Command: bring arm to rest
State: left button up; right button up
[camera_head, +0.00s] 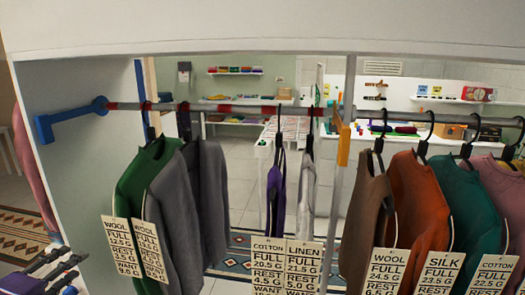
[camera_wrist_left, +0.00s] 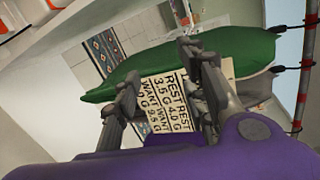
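My left gripper (camera_head: 60,267) is at the lower left corner of the head view, low and left of the hanging clothes. In the left wrist view its two fingers (camera_wrist_left: 158,66) stand apart with nothing held between them. Beyond the fingers a green sweater (camera_wrist_left: 150,72) and white paper tags (camera_wrist_left: 162,100) show. I cannot tell how far they are from the fingertips. The purple mass at the bottom of that view is part of my own arm. My right gripper is in neither view.
A rail (camera_head: 235,108) with a blue bracket (camera_head: 70,119) carries the green sweater (camera_head: 140,185), grey garments (camera_head: 178,215) and narrow ones. Right of the divider (camera_head: 346,160) hang brown, orange (camera_head: 420,200), teal and pink garments. White wardrobe side panel (camera_head: 85,165) stands left.

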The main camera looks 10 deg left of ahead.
pick_arm(q)
jog(key=s+d+f+n+g, duration=0.2)
jog(key=s+d+f+n, duration=0.2)
jog(key=s+f, duration=0.3)
jog(key=s+d+f+n+g+p, duration=0.1)
jog(key=s+d+f+n, duration=0.35)
jog(key=f, duration=0.45)
jog(key=s+d+f+n+g, duration=0.2)
jog(key=s+d+f+n, duration=0.3)
jog(key=f, duration=0.4)
jog(key=s+d+f+n, duration=0.1)
jog(key=s+d+f, duration=0.1)
jog(key=d, duration=0.5)
jog(key=s+d+f+n+g, duration=0.1)
jog(key=s+d+f+n, duration=0.1)
jog(key=s+d, duration=0.3)
jog(key=s+d+f+n+h+p, duration=0.1)
jog(key=s+d+f+n, duration=0.1)
jog(key=d, duration=0.7)
jog(key=shift+s+f+g, duration=0.25)
jog(key=shift+s+g, duration=0.05)
jog(key=shift+s, duration=0.5)
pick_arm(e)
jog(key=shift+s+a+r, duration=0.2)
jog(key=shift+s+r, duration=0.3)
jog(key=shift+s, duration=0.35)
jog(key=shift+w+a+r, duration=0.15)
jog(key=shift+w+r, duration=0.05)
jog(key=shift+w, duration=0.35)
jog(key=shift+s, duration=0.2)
